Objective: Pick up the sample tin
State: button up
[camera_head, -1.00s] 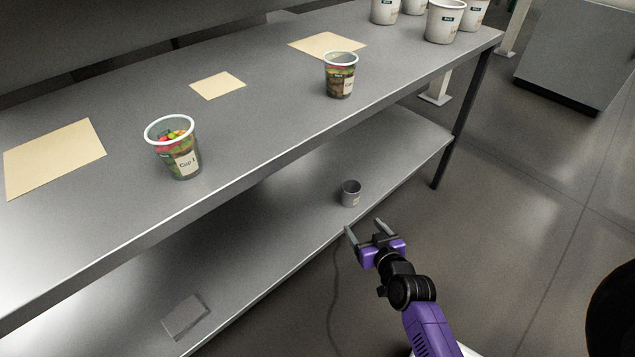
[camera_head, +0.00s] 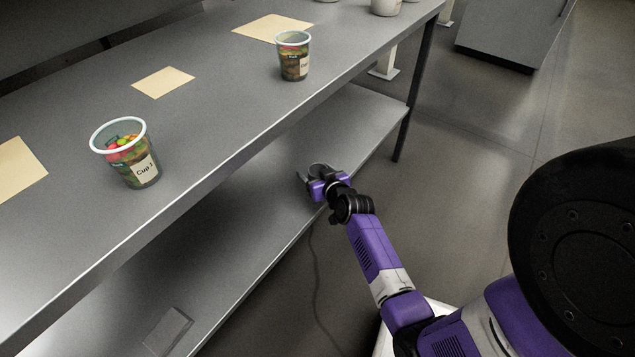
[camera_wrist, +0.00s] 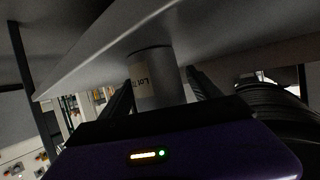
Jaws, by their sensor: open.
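The sample tin, a small grey cylinder (camera_wrist: 160,82) with a pale label reading "Lot", stands on the lower shelf (camera_head: 240,215). In the wrist view it is between the two fingers of my gripper, one on each side. My gripper (camera_head: 311,177) is open, low over the front edge of the lower shelf. In the head view it hides most of the tin. I cannot tell whether either finger touches the tin.
The upper shelf (camera_head: 215,115) overhangs the lower one. On it stand Cup 1 (camera_head: 140,172) and another candy cup (camera_head: 294,66), with several paper mats. A shelf leg (camera_head: 408,125) stands at right.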

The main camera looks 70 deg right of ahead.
jog(key=shift+w+d+f, duration=0.25)
jog(key=shift+w+d, duration=0.15)
jog(key=c, duration=1.4)
